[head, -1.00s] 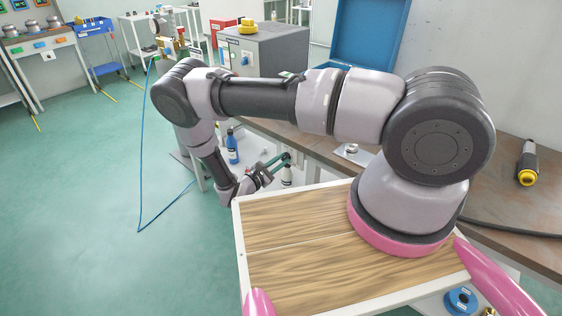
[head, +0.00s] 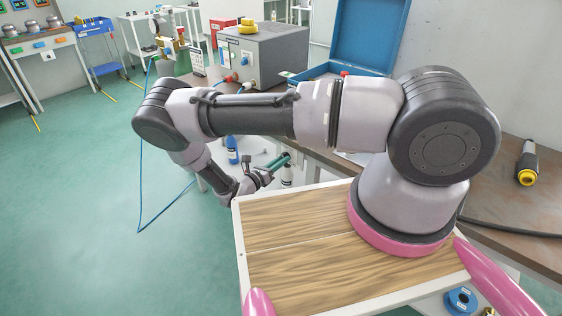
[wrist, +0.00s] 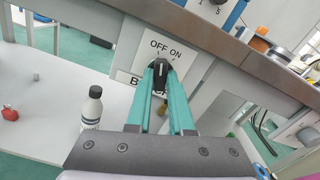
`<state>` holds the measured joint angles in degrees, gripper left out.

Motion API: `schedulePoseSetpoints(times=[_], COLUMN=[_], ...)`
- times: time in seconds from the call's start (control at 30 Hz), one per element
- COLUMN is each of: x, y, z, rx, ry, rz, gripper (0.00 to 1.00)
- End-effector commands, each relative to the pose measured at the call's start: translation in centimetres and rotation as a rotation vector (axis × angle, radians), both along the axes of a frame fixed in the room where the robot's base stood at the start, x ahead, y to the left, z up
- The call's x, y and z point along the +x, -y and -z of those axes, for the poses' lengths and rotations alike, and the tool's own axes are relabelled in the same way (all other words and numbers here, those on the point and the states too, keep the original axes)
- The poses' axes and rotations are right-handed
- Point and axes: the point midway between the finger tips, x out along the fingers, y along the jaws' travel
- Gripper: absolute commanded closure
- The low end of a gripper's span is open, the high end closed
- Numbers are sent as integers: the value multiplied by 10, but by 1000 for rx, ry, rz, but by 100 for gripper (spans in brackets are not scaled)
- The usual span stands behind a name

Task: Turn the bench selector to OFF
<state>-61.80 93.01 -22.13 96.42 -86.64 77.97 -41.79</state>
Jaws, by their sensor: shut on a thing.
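The bench selector's black knob (wrist: 161,74) is in the wrist view, on a white plate (wrist: 146,58) marked OFF and ON. My gripper (wrist: 161,78) has its teal fingers closed around the knob, one on each side. The knob's visible end points up in the picture, roughly at the word OFF; its exact angle is partly hidden by the fingers. The lower lettering on the plate is mostly covered. In the head view, my gripper (head: 285,158) is at the bench's front face, and the knob cannot be made out there.
The brown bench top (wrist: 205,38) overhangs the plate. A white bottle with a dark cap (wrist: 92,108) stands on the shelf left of my fingers, and a small red object (wrist: 10,114) lies farther left. In the head view, a grey box (head: 275,57) and an open blue case (head: 366,35) sit on the bench.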

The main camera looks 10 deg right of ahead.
Motion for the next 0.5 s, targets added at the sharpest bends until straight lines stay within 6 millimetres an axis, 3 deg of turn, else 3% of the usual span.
schedulePoseSetpoints(times=[0.5], x=[0], y=[-1], z=[0], rx=[-120], ry=[-166], rz=[-2], gripper=[100])
